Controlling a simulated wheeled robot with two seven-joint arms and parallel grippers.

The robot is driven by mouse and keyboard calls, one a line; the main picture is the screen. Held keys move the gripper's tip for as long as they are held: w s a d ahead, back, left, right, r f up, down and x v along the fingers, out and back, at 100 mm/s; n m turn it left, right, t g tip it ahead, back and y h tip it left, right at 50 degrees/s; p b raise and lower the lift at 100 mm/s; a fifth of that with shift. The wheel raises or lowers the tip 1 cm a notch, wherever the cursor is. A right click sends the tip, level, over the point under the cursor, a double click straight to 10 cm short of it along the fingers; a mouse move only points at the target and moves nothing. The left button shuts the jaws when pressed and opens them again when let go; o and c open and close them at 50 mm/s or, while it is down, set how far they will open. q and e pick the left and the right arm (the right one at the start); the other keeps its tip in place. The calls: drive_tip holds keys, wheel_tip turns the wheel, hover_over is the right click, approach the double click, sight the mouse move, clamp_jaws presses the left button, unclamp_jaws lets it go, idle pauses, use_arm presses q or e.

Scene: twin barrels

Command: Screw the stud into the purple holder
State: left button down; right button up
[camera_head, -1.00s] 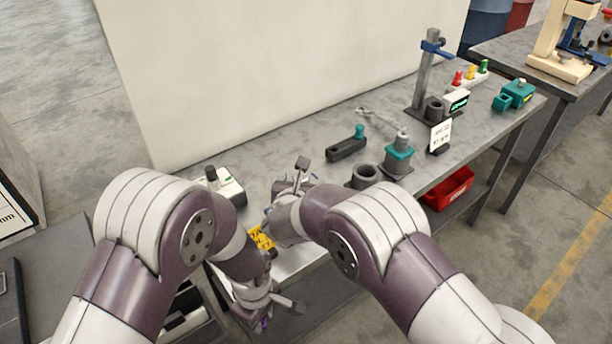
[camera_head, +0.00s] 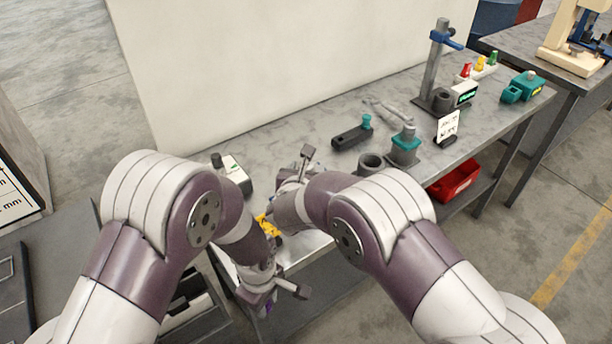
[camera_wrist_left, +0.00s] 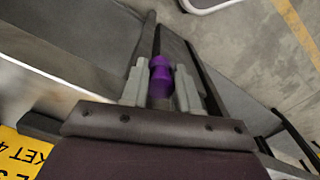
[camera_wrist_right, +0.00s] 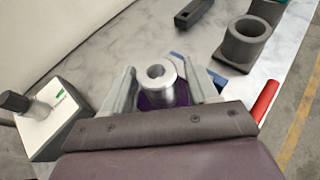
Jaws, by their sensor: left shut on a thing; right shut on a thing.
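My left gripper (camera_wrist_left: 161,88) is shut on a purple necked piece (camera_wrist_left: 161,76), which stands between its fingers in the left wrist view. My right gripper (camera_wrist_right: 160,86) is shut on a piece with a purple lower part (camera_wrist_right: 150,101) and a silver, ring-like top (camera_wrist_right: 158,75) with a round hole. I cannot tell surely which piece is the stud and which the holder. In the head view the left gripper (camera_head: 280,296) is low in front of the table edge, and the right gripper (camera_head: 297,172) is above the table. The two held pieces are apart.
A white box with a black knob (camera_head: 235,174) stands left of the right gripper. A dark hollow cup (camera_head: 371,163), a dark bar (camera_head: 352,137) and a teal-collared post (camera_head: 405,148) stand to the right. A yellow block (camera_head: 266,226) is near the front edge. A red bin (camera_head: 455,182) sits below.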

wheel_tip(320, 180, up, 10)
idle(0.4)
idle(0.4)
